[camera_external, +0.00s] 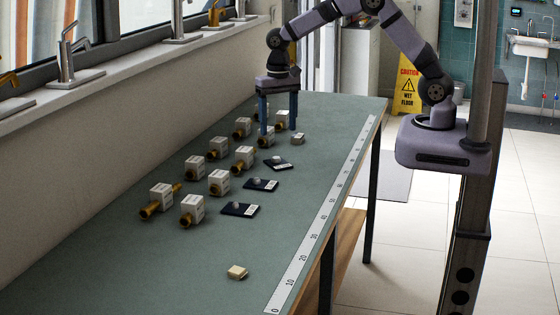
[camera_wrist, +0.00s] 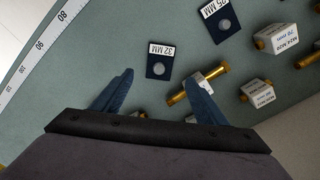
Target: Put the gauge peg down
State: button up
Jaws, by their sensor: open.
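My gripper (camera_external: 278,132) is open and empty above the far end of the green bench. In the wrist view, its two blue fingers (camera_wrist: 160,76) are spread apart. A brass rod with a white labelled block (camera_wrist: 203,84) lies partly behind the right finger. I cannot tell which piece is the gauge peg. Several white blocks with brass ends stand in rows, such as a near one (camera_external: 192,206). Dark plates with grey round knobs lie to the right of them. One is marked 32 MM (camera_wrist: 158,72), just beyond the fingertips, and another 25 MM (camera_wrist: 229,33).
A numbered white scale strip (camera_external: 317,235) runs along the bench's right edge. Small cream blocks lie at the near end (camera_external: 237,272) and close to my gripper (camera_external: 298,138). Taps stand on the windowsill at left. The near left of the bench (camera_external: 110,270) is clear.

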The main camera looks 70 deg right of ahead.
jog(key=s+d+f+n, duration=0.1)
jog(key=s+n, duration=0.8)
jog(key=s, duration=1.5)
jog(key=shift+f, duration=0.3)
